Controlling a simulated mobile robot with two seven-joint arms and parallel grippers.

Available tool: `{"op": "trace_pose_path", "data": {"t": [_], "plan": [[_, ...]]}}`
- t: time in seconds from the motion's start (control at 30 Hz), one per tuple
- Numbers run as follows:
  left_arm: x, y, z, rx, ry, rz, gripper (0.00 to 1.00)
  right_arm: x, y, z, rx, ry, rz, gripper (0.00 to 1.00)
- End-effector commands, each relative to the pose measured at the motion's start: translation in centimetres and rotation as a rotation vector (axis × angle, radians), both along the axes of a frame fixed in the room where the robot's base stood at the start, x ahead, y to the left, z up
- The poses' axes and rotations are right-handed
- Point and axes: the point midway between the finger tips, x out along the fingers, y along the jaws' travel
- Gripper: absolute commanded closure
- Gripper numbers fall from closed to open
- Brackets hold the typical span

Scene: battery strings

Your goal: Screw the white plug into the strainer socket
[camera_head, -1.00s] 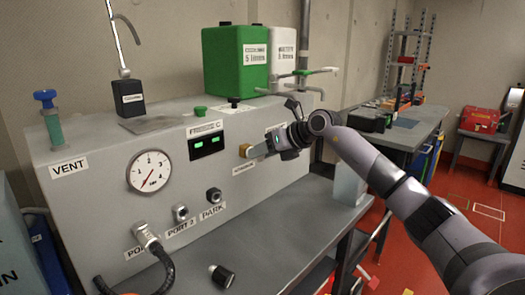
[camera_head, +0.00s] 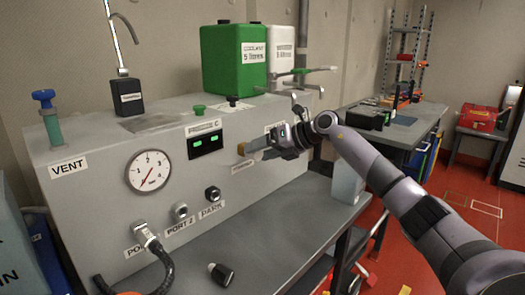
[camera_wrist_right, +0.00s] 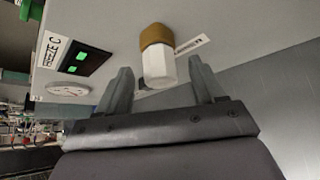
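The white plug (camera_wrist_right: 159,68) sits against the brass strainer socket (camera_wrist_right: 156,37) on the sloped grey panel, in line with it. I cannot tell how deep it is seated. In the head view the brass socket (camera_head: 241,149) shows at the panel's right part, with the plug largely hidden by my gripper. My right gripper (camera_wrist_right: 161,72) is open, its fingers on either side of the plug with gaps visible. In the head view the right gripper (camera_head: 262,146) reaches the panel from the right. My left gripper is not in view.
The panel carries a gauge (camera_head: 148,171), a green-lit display (camera_head: 205,142) and a hose (camera_head: 160,262) on a port. A black plug-like piece (camera_head: 221,275) lies on the grey bench (camera_head: 275,245).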

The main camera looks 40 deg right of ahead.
Motion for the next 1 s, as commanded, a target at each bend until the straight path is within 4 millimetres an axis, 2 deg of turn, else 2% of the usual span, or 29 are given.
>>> {"op": "trace_pose_path", "data": {"t": [0.33,0.73,1.0], "plan": [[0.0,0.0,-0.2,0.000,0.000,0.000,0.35,-0.4,-0.3,0.1,-0.003,0.001,-0.002,0.33],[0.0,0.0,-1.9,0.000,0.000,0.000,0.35,-4.6,-2.4,2.4,-0.005,0.000,-0.003,0.33],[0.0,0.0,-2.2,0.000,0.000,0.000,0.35,-5.7,-2.8,3.3,0.000,0.001,0.001,0.33]]}}
